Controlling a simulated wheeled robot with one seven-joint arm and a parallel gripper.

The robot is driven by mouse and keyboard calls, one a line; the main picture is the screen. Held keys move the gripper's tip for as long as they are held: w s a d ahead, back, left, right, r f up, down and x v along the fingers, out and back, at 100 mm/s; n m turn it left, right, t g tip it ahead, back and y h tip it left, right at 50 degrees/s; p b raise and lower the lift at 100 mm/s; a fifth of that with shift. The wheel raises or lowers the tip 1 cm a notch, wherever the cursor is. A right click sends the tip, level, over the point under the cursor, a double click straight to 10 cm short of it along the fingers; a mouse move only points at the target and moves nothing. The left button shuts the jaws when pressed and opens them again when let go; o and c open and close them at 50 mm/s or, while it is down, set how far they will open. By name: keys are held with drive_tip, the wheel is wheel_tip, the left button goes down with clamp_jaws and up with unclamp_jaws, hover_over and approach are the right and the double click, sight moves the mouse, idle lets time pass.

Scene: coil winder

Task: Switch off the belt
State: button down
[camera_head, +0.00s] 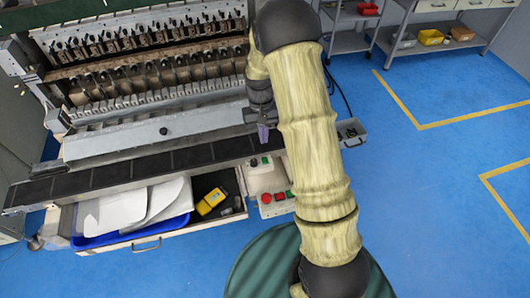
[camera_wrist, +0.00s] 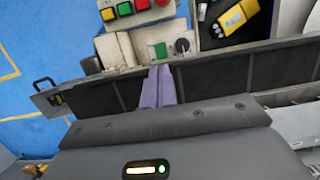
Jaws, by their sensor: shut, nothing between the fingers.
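The belt (camera_head: 120,176) is a dark segmented strip along the front of the coil winder; it also runs across the wrist view (camera_wrist: 210,80). A small pale switch box (camera_head: 261,174) sits at its front edge, with a green square switch (camera_wrist: 158,50) and a dark round knob (camera_wrist: 182,45). A second box (camera_head: 275,204) below it carries red and green buttons; a yellow one (camera_wrist: 108,14) also shows in the wrist view. My gripper (camera_head: 263,140) is shut and empty, its purple fingers (camera_wrist: 159,70) over the belt, tips close to the green switch. I cannot tell whether they touch.
An open drawer (camera_head: 146,246) below the belt holds white sheets in a blue tray (camera_head: 85,241) and a yellow device (camera_head: 211,201). Shelves stand at the back right; the blue floor there is clear.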

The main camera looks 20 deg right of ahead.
sight(266, 161)
drive_tip(key=p+x, duration=0.3)
drive_tip(key=x, duration=0.5)
drive_tip(key=shift+f, duration=0.35)
drive_tip(key=shift+f, duration=0.1)
